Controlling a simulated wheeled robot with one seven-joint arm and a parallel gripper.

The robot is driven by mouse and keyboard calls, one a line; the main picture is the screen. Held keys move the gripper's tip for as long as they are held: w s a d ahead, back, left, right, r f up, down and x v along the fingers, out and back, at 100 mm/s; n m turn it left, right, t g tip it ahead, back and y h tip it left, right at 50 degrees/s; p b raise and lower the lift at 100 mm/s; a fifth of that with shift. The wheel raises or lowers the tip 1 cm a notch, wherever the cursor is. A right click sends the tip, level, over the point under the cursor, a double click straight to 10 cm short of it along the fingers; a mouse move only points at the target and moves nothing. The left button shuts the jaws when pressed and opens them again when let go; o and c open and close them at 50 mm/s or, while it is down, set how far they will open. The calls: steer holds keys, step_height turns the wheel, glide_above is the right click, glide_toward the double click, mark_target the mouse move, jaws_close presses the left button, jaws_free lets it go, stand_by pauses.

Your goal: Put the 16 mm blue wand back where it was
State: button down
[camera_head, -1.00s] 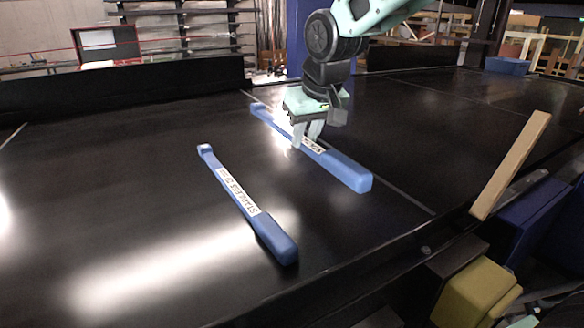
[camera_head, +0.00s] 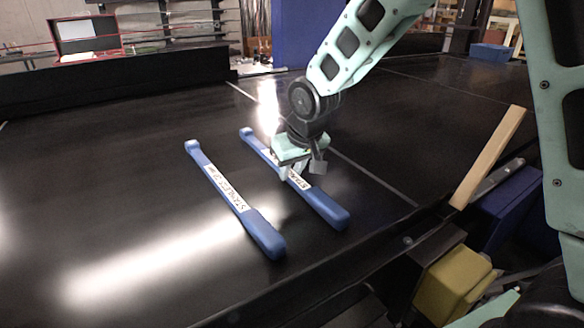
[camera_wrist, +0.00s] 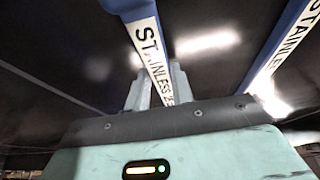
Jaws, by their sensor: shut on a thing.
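Two blue wands with white printed labels are on the black conveyor belt. My gripper (camera_head: 287,174) is shut on the right wand (camera_head: 326,208) around its labelled middle. I cannot tell whether this wand touches the belt or hangs just above it. The other wand (camera_head: 225,188) lies to its left, apart from it and roughly parallel. In the wrist view the held wand (camera_wrist: 149,45) runs between my fingers (camera_wrist: 158,88), and the other wand (camera_wrist: 286,38) shows at the right. Both labels begin with "STAINLESS"; the sizes are not legible.
A pale line (camera_head: 375,180) crosses the belt right of the held wand. A wooden strip (camera_head: 488,158), a blue box (camera_head: 512,208) and a yellow block (camera_head: 452,284) stand beyond the near edge at right. The belt left of the wands is clear.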

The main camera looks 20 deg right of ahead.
steer(key=c, duration=1.2)
jaws_free()
steer(key=b+v, duration=0.2)
steer(key=v, duration=1)
steer(key=shift+w+r, duration=0.1)
